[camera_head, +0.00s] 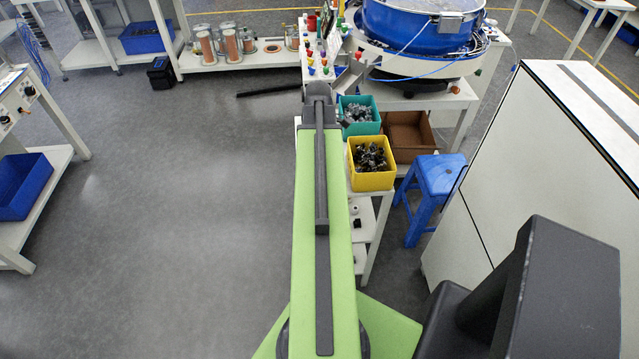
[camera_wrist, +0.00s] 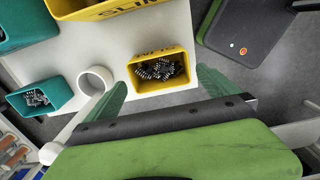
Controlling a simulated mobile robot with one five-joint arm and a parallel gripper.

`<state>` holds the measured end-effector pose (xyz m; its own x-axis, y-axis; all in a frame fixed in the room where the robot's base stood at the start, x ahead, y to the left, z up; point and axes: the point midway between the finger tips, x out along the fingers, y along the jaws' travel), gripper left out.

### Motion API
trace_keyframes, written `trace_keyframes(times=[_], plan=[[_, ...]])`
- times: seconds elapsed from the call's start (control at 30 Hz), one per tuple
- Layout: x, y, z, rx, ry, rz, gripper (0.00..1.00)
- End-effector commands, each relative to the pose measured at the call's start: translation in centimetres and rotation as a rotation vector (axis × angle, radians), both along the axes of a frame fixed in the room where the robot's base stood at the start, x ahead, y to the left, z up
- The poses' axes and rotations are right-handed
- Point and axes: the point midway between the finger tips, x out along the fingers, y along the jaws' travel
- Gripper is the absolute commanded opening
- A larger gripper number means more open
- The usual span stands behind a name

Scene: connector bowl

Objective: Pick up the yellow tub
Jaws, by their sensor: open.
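In the wrist view a yellow tub (camera_wrist: 152,54) with dark lettering on its wall holds small dark and metallic parts. It stands on a white surface, near its edge. My gripper (camera_wrist: 160,80) is open, with one green finger on each side of the tub's near end. Nothing is held between the fingers, and I cannot tell how far they are above the tub. In the head view a yellow tub (camera_head: 373,182) of dark parts stands just right of my green arm. My gripper cannot be made out there.
A teal tub (camera_head: 345,129) of grey parts stands behind the yellow tub, a brown box (camera_head: 410,148) beside it. A blue stool (camera_head: 438,176) is at the right. The wrist view shows another yellow container (camera_wrist: 85,12), a teal tub (camera_wrist: 42,108) and a white ring (camera_wrist: 82,82).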

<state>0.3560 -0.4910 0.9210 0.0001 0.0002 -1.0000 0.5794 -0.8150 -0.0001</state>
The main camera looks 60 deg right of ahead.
Motion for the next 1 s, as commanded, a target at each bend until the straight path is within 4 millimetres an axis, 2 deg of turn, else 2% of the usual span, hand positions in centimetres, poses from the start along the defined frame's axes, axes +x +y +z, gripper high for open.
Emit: trace_keyframes(times=[0.03,0.17,0.23,0.53,0.77,0.87,1.0], plan=[[0.0,0.0,-0.6,0.0,0.0,0.0,1.0],[0.0,0.0,-0.4,0.0,0.0,0.0,1.0],[0.0,0.0,-1.0,0.0,0.0,0.001,1.0],[0.0,-0.1,-5.7,0.0,0.0,0.001,1.0],[0.0,-0.1,-5.5,0.0,0.0,0.002,1.0],[0.0,-0.1,-5.5,0.0,0.0,0.002,0.91],[0.0,-0.1,-5.5,0.0,0.0,0.002,0.72]])
